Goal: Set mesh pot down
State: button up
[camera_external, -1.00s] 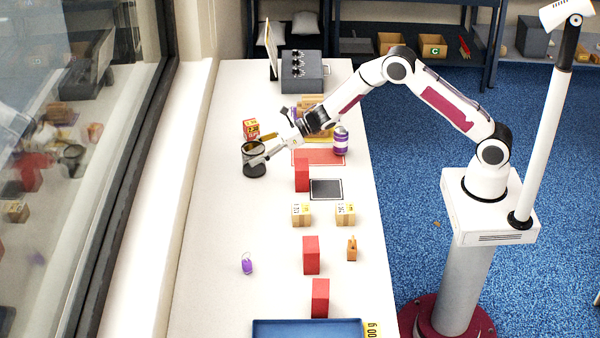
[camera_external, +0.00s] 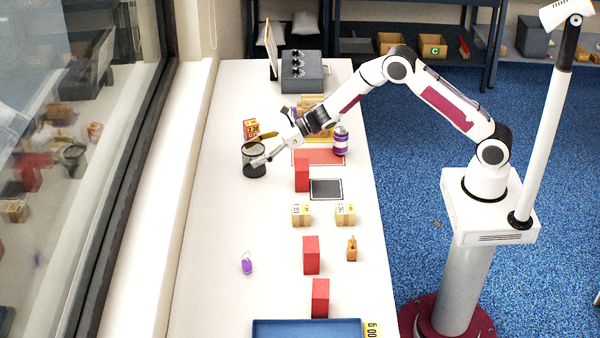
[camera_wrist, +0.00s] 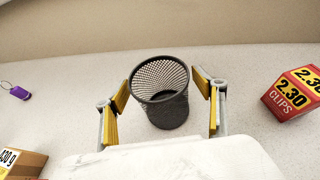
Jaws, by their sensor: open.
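The mesh pot (camera_external: 254,161) is a dark wire-mesh cup. It stands upright on the white table near the window side. In the wrist view the mesh pot (camera_wrist: 162,98) is between the two yellow-padded fingers, with a gap on each side. My gripper (camera_external: 262,148) is open around the pot; its fingers (camera_wrist: 163,112) do not touch it in the wrist view.
A red-yellow clips box (camera_external: 250,128) stands just behind the pot. A red block (camera_external: 302,175) and a dark square pad (camera_external: 326,189) are to the right. Small cartons (camera_external: 301,215), a purple tag (camera_external: 247,263) and a blue tray (camera_external: 306,329) lie toward the front. The table left of the pot is clear.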

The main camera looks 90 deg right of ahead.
jog(key=v, duration=1.2)
jog(key=shift+w, duration=0.1)
dwell(0.5)
jog(key=s+r+m+h, duration=0.4)
jog(key=r+m, duration=0.6)
jog(key=r, duration=0.1)
jog(key=s+a+r+m+g+h, duration=0.1)
jog(key=s+a+r+m, duration=0.15)
jog(key=s+m, duration=0.25)
jog(key=s+a+r+m+g+h, duration=0.1)
jog(key=s+r+m+g, duration=0.1)
jog(key=s+r+m, duration=0.3)
jog(key=s+a+f+m+g+y, duration=0.1)
jog(key=s+a+m, duration=0.3)
jog(key=s, duration=0.6)
jog(key=s+a+f+m+g, duration=0.1)
jog(key=s+a+m+g, duration=0.1)
jog(key=s+a+m, duration=0.3)
jog(key=s+a+f+m+g+y, duration=0.1)
jog(key=s+a+m, duration=0.4)
jog(key=s+m, duration=0.5)
jog(key=s+f, duration=0.1)
jog(key=s, duration=0.3)
jog(key=shift+s+y, duration=0.3)
jog(key=shift+s, duration=0.1)
